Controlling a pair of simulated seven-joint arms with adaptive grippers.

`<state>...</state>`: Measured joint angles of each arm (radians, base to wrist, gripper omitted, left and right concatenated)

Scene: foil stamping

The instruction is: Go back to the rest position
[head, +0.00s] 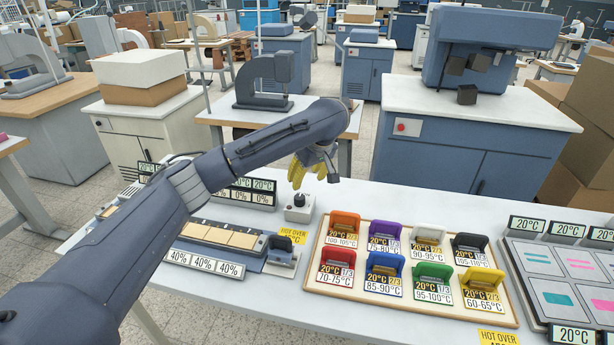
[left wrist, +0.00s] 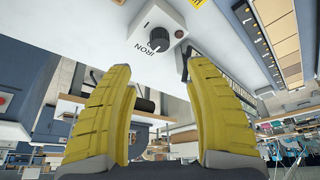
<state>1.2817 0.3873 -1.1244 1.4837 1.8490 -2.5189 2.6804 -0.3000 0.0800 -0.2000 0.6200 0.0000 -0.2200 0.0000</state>
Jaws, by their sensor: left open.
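My left arm reaches in from the left in the head view. My left gripper (head: 312,172) has yellow fingers and hangs above the table, close to a small grey switch box with a black knob (head: 299,206). In the left wrist view my left gripper (left wrist: 159,95) is open and nothing is between its fingertips. The switch box, marked IRON (left wrist: 157,30), shows beyond the fingertips, apart from them. My right gripper is not in view.
A wooden tray (head: 316,289) with several coloured stamp holders stands right of the switch box. A strip rack (head: 222,236) with percentage displays lies under my left arm. A grey panel with pads (head: 541,263) is at the right. White table surface (head: 400,200) is clear behind the tray.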

